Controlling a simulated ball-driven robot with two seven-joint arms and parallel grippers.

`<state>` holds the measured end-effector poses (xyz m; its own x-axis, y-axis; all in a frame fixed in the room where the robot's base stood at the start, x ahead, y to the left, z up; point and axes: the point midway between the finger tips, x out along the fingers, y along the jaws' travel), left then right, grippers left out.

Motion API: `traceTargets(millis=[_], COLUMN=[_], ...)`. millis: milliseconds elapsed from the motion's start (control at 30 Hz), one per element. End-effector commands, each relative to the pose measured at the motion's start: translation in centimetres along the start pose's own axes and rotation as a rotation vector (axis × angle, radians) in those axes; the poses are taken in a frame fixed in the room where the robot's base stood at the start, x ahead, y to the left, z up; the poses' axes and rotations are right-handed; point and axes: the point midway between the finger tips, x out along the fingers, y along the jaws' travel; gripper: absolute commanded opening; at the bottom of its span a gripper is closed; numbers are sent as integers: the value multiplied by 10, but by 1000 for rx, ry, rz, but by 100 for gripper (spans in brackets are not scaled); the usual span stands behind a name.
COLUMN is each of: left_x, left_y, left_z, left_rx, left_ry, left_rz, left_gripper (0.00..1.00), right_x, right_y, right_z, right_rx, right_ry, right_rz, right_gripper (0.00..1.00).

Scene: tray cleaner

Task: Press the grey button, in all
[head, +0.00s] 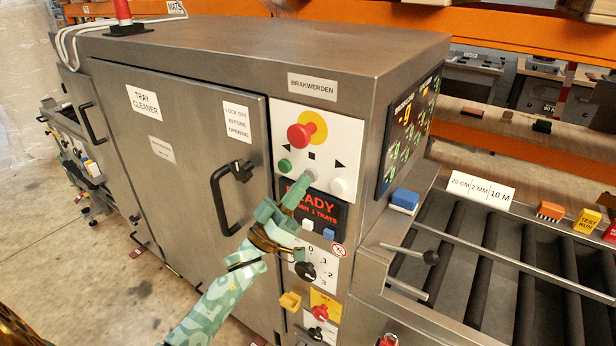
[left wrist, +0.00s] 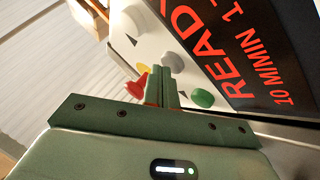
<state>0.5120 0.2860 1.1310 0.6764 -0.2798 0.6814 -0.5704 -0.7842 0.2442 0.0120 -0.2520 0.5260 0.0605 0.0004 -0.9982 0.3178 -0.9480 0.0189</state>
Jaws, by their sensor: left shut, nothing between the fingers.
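The grey button (head: 312,173) sits in the middle of a row on the white panel (head: 331,131), under a small black square. A green button (head: 284,166) is to its left and a white button (head: 338,186) to its right. My left gripper (head: 305,184) is shut and empty, its tips right at the grey button in the head view, partly covering its lower edge. In the left wrist view the shut fingers (left wrist: 166,84) point at the grey button (left wrist: 175,60); I cannot tell whether they touch it.
A red mushroom button (head: 300,135) on a yellow disc is above the row. A display reading READY (head: 317,209), small blue and white buttons and a dial (head: 305,271) are below. A door handle (head: 235,198) sticks out to the left.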

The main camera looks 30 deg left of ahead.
Motion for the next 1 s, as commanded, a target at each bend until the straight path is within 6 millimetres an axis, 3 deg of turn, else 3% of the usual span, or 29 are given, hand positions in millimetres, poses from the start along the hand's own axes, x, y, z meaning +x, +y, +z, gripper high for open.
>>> traceTargets(millis=[667,1000], left_x=[-13,-34], left_y=[10,26], left_z=[-9,-27], left_rx=[0,-1], left_ry=[-1,-2], left_rz=[0,-1], left_gripper=[0,0], right_x=[-11,-27], right_y=[1,2], right_z=[-3,-7], right_rx=[0,0], right_ry=[5,13], right_rz=[2,4], right_gripper=[0,0])
